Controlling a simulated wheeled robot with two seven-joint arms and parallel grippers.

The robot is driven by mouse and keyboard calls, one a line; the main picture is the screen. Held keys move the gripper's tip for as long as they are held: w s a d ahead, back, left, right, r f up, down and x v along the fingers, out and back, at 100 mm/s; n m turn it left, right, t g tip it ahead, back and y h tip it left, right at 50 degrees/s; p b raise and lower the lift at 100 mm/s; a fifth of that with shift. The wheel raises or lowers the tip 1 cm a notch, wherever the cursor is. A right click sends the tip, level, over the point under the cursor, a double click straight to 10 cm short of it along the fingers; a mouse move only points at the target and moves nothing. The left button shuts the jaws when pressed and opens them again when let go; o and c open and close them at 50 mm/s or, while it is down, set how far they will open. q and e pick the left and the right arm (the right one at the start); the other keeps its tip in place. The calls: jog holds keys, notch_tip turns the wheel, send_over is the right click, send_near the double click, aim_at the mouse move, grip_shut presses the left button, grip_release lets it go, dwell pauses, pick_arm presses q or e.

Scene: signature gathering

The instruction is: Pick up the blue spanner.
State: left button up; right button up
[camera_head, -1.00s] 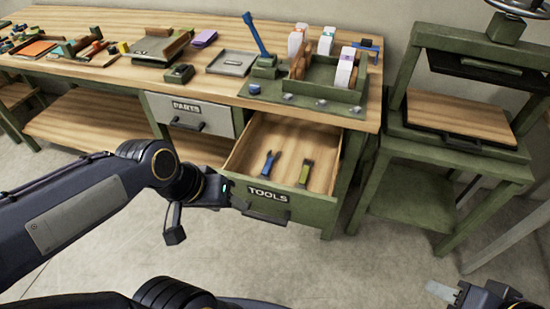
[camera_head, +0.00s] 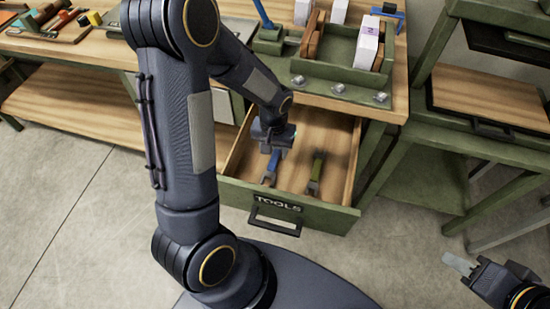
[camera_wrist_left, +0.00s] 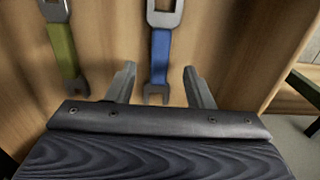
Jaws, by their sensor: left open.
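The blue spanner (camera_head: 271,168) lies in the open drawer marked TOOLS (camera_head: 318,188). My left gripper (camera_head: 269,149) is over the drawer at the spanner's far end and partly covers it. In the left wrist view, the blue spanner (camera_wrist_left: 160,47) points down the picture, with its small forked end between the two open fingers. No finger is seen touching it. A green spanner (camera_head: 316,172) lies to its right in the drawer, and to its left in the wrist view (camera_wrist_left: 62,48). My right gripper (camera_head: 459,263) is at the lower right, away from the drawer; its opening is unclear.
The drawer walls (camera_wrist_left: 268,65) stand close around the tools. A green press stand (camera_head: 420,165) is at the right. The floor in front is clear.

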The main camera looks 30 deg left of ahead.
aim_at(274, 159)
pick_arm(q)
jog(key=f, duration=0.4)
jog(key=shift+w+f, duration=0.15)
jog(key=shift+w, duration=0.05)
jog(key=shift+c, duration=0.2)
grip_shut()
